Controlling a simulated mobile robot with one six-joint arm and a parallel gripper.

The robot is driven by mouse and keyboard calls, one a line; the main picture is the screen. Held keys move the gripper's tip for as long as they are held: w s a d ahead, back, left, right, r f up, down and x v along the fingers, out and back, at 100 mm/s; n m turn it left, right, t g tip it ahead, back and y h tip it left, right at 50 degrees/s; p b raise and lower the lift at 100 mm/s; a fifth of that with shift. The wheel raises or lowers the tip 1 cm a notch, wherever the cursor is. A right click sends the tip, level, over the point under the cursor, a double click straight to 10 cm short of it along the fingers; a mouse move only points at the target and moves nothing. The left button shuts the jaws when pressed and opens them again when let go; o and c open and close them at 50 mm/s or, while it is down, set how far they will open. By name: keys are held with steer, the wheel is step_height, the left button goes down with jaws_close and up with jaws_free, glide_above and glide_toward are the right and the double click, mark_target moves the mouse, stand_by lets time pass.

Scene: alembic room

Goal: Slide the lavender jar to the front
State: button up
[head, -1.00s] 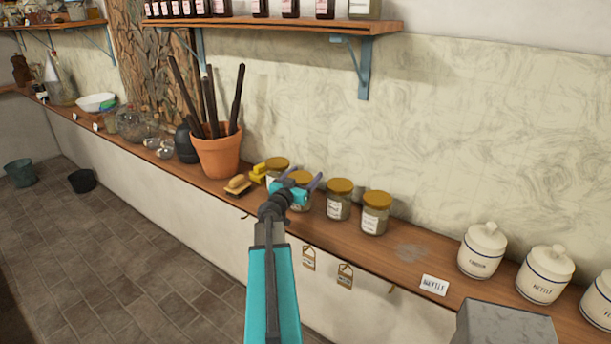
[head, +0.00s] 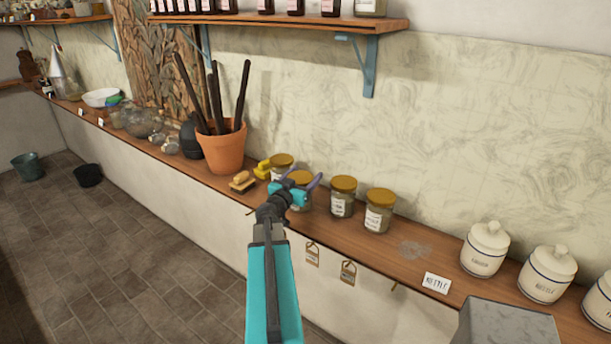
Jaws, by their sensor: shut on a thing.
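Several glass jars with mustard-yellow lids stand in a row on the wooden counter. My gripper (head: 301,184) is shut on the second jar from the left (head: 300,177), whose body and label are mostly hidden behind the jaws. The leftmost jar (head: 282,161) stands just behind it to the left. Two more jars, one (head: 342,198) and another (head: 379,211), stand to its right. Their labels are too small to read, so I cannot tell from a label which is lavender.
A wooden brush (head: 242,182) and a yellow object (head: 262,170) lie left of the jars, beside a terracotta pot (head: 222,150). To the right are a grey smudge (head: 414,249), a white card (head: 436,283) and white canisters (head: 485,250). Tags (head: 312,254) hang below the counter's front edge.

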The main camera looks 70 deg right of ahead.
steer(key=shift+w+a+p, duration=0.15)
steer(key=shift+a+p, duration=0.05)
steer(key=shift+a, duration=0.3)
steer(key=shift+w+a+p, duration=0.15)
steer(key=shift+a, duration=0.35)
steer(key=o, duration=1.4)
